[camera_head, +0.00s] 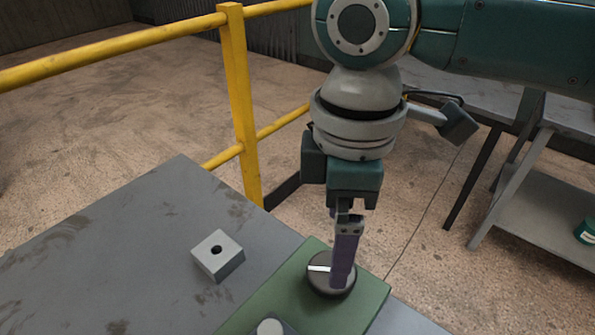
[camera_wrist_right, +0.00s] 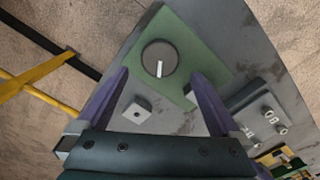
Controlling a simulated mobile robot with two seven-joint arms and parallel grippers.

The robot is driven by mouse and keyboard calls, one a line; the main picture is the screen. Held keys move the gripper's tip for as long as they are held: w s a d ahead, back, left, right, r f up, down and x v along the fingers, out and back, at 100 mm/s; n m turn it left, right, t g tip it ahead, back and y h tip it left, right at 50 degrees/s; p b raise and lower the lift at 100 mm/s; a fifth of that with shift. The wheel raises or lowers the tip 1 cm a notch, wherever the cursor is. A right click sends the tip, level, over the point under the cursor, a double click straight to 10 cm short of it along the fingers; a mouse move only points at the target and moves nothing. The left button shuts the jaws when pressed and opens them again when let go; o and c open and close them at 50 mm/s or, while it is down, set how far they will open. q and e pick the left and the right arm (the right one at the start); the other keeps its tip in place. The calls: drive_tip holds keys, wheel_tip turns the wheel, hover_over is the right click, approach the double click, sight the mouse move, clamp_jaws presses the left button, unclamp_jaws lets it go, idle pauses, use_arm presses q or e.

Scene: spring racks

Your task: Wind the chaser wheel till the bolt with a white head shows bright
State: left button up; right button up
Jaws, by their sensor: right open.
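The chaser wheel, a dark round knob with a white pointer mark (camera_head: 318,269), sits on a green plate (camera_head: 288,292). My right gripper (camera_head: 341,284) points down over the wheel, its purple fingers partly hiding it. In the right wrist view the wheel (camera_wrist_right: 152,56) lies just ahead of the open fingers (camera_wrist_right: 160,74), with nothing gripped. Several pale bolt-like heads (camera_wrist_right: 270,116) show on the right side of that view; I cannot tell which is the white-headed bolt or whether it is bright. My left gripper is not in view.
A grey block with a dark hole (camera_head: 217,254) stands on the grey table (camera_head: 120,245), left of the green plate. A dark block with a pale round top (camera_head: 268,326) is at the lower edge. A yellow railing (camera_head: 238,100) runs behind the table. A shelf (camera_head: 540,205) stands at right.

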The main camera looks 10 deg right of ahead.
wheel_tip(320, 180, down, 7)
drive_tip(key=shift+r+b, duration=0.2)
drive_tip(key=shift+b, duration=0.25)
drive_tip(key=shift+c, duration=0.4)
drive_tip(key=c, duration=1.1)
drive_tip(key=shift+r, duration=0.1)
